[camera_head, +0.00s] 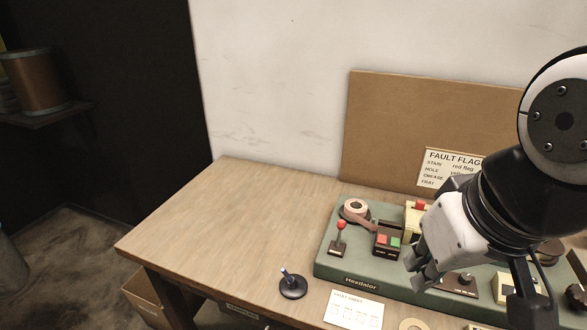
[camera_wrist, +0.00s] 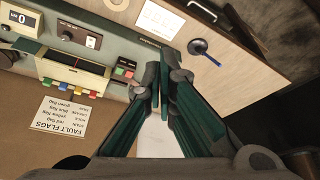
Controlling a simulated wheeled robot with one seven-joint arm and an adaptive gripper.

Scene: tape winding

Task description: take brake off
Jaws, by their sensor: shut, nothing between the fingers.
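The green tape-winding machine (camera_head: 331,268) stands on the bench. A red-knobbed lever (camera_head: 340,236) stands upright at its left end, beside the tape roll (camera_head: 356,209); no visible label says whether this lever is the brake. My gripper (camera_head: 424,275) is over the machine, right of the red and green buttons (camera_head: 388,240). In the wrist view its fingers (camera_wrist: 161,85) are together and empty, with the buttons (camera_wrist: 123,70) just left of them. The fingers hide part of the machine's end there.
A dark stand with a blue-tipped stick (camera_head: 292,285) is on the bench left of the machine, and a fault sheet (camera_head: 354,310) lies in front. A brown board with a fault flags sign (camera_head: 452,168) stands behind. The bench's left part is clear.

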